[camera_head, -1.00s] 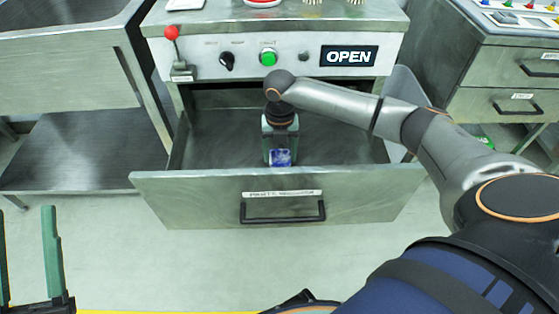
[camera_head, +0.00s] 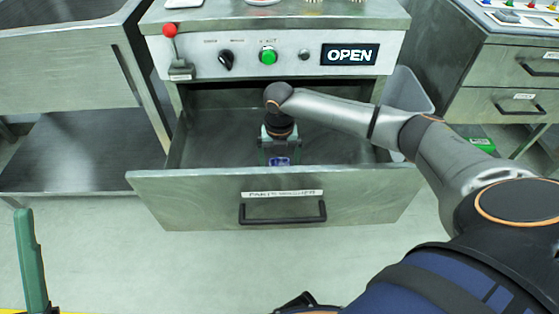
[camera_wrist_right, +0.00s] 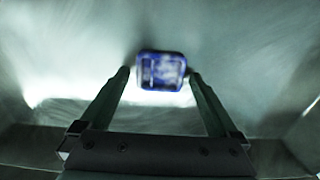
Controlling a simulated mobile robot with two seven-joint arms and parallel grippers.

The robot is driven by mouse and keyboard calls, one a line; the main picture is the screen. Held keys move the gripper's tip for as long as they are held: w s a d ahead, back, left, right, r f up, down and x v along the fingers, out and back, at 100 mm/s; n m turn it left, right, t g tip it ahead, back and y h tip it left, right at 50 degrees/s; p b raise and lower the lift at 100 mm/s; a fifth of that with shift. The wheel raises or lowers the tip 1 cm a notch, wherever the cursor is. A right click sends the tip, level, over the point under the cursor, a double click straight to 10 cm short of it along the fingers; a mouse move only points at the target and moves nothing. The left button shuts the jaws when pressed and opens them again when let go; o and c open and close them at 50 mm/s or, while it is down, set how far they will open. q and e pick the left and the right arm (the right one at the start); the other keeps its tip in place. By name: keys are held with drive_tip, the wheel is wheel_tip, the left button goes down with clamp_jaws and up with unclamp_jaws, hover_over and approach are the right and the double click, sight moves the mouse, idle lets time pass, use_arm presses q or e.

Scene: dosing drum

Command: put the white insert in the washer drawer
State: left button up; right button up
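The washer drawer (camera_head: 150,186) is pulled out below the panel. On its floor is a small block with a blue rim and pale patches (camera_head: 279,161), also in the right wrist view (camera_wrist_right: 162,71); no plainly white insert shows. My right gripper (camera_head: 279,152) reaches down into the drawer. In the right wrist view its fingers (camera_wrist_right: 160,76) stand apart on either side of the block, with slight gaps; the block looks free of them. My left gripper (camera_head: 30,262) is at the lower left edge with one finger showing, apart from everything.
The panel (camera_head: 290,55) has a green button, a black knob, a red-tipped lever (camera_head: 171,48) and a display reading OPEN (camera_head: 350,54). A steel table (camera_head: 70,70) stands left, a cabinet (camera_head: 500,90) right. A grey bin (camera_head: 408,95) is beside the drawer.

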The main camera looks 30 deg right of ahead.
wheel_tip(320, 180, up, 4)
drive_tip(key=shift+f+p, duration=0.25)
drive_tip(key=shift+p, duration=0.45)
wheel_tip(320, 180, up, 4)
drive_tip(key=shift+f+p, duration=0.15)
drive_tip(key=shift+p, duration=0.5)
use_arm(q)
drive_tip(key=w+a+f+n+g+y, duration=0.1)
drive_tip(key=w+f+n+g+y, duration=0.1)
drive_tip(key=f, duration=0.7)
drive_tip(key=w+f+n+g+y+p, duration=0.1)
drive_tip(key=w+f+n+g+y, duration=0.1)
drive_tip(key=w+f+n+y, duration=0.3)
wheel_tip(320, 180, down, 4)
drive_tip(key=n+y, duration=0.1)
drive_tip(key=y, duration=0.2)
drive_tip(key=shift+w+a+g+p, duration=0.15)
drive_tip(key=shift+a+g+p, duration=0.15)
drive_tip(key=shift+a+g, duration=0.1)
use_arm(e)
wheel_tip(320, 180, up, 5)
drive_tip(key=shift+r, duration=0.1)
use_arm(q)
drive_tip(key=shift+r, duration=0.1)
